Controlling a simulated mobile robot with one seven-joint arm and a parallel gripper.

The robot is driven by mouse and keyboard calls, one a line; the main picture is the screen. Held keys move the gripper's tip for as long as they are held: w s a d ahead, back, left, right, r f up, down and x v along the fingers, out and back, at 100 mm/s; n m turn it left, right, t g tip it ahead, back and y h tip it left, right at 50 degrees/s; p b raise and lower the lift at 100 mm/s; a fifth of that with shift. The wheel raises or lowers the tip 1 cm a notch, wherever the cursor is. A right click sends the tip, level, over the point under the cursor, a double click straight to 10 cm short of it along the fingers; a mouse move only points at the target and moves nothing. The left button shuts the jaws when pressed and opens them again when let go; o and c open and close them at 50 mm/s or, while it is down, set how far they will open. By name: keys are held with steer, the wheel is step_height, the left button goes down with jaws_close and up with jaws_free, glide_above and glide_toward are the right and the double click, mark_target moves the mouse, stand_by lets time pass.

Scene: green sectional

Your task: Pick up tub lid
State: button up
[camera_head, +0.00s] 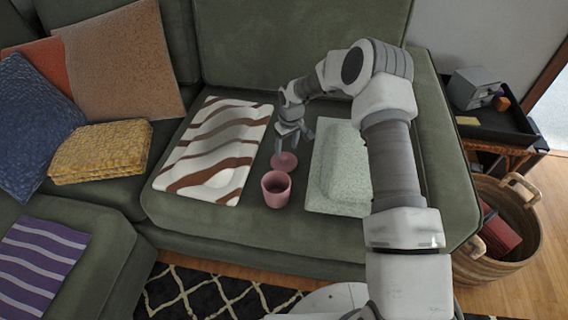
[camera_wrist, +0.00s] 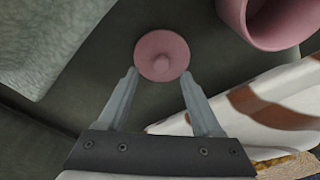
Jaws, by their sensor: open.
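The tub lid (camera_head: 284,162) is a small round pink disc with a knob, lying on the green sofa seat. In the wrist view the lid (camera_wrist: 162,54) is just beyond and between my fingertips, with its knob facing the camera. The pink tub (camera_head: 276,190) stands upright and open in front of the lid; part of it shows at the top right of the wrist view (camera_wrist: 270,20). My gripper (camera_head: 291,146) is above and just behind the lid, pointing down. Its two fingers (camera_wrist: 158,84) are spread with nothing between them.
A striped brown and white cushion (camera_head: 215,150) lies left of the lid, and a pale green cushion (camera_head: 338,168) lies right. A folded yellow cloth (camera_head: 100,150) is farther left. A wicker basket (camera_head: 508,240) and a black side table (camera_head: 500,122) stand at right.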

mark_target(284, 156)
steer(key=f, duration=0.1)
steer(key=f+b, duration=0.1)
steer(key=f, duration=0.2)
steer(key=shift+w+a+f+b, duration=0.25)
steer(key=shift+w+a+b, duration=0.05)
steer(key=shift+a+b, duration=0.1)
jaws_close()
